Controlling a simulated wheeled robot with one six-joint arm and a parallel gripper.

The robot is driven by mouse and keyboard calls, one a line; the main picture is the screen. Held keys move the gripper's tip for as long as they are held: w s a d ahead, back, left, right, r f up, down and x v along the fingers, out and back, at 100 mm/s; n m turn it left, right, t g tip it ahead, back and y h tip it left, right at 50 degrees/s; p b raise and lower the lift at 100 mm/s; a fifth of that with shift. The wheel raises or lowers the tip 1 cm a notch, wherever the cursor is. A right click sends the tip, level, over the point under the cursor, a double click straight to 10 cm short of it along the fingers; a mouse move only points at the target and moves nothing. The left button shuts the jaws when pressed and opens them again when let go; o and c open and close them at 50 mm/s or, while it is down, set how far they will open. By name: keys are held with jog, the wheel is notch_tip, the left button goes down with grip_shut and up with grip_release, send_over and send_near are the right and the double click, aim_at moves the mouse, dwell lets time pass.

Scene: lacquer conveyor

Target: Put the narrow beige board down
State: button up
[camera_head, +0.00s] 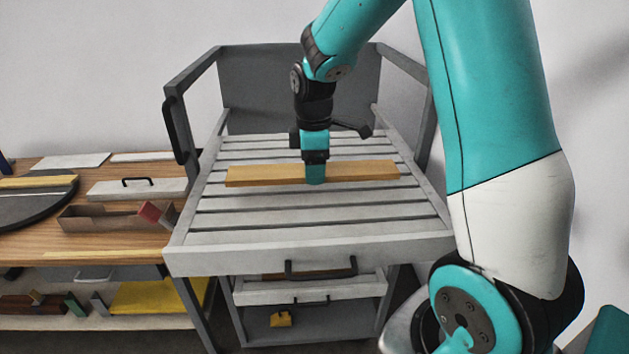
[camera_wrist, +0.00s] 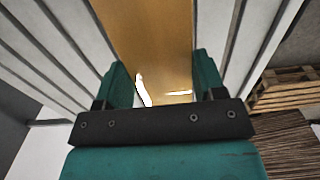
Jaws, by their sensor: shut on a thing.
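The narrow beige board (camera_head: 258,175) is long and tan, and lies level across the grey slatted top (camera_head: 300,222) of the cart in the head view. My gripper (camera_head: 315,180) is shut on the board near its middle, coming from above. In the wrist view the board (camera_wrist: 155,40) runs between the two teal fingers of my gripper (camera_wrist: 165,85). I cannot tell whether the board touches the slats or is slightly above them.
Grey side rails (camera_head: 192,78) and a back panel (camera_head: 270,90) bound the cart top. The slats in front of the board are clear. A wooden workbench (camera_head: 110,243) at the left holds an open brown box (camera_head: 105,220) and a white drawer-like box (camera_head: 140,190).

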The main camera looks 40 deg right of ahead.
aim_at(314, 195)
jog(key=shift+f+p, duration=0.4)
jog(key=shift+f, duration=2.1)
jog(key=shift+f, duration=0.1)
jog(key=o, duration=1.1)
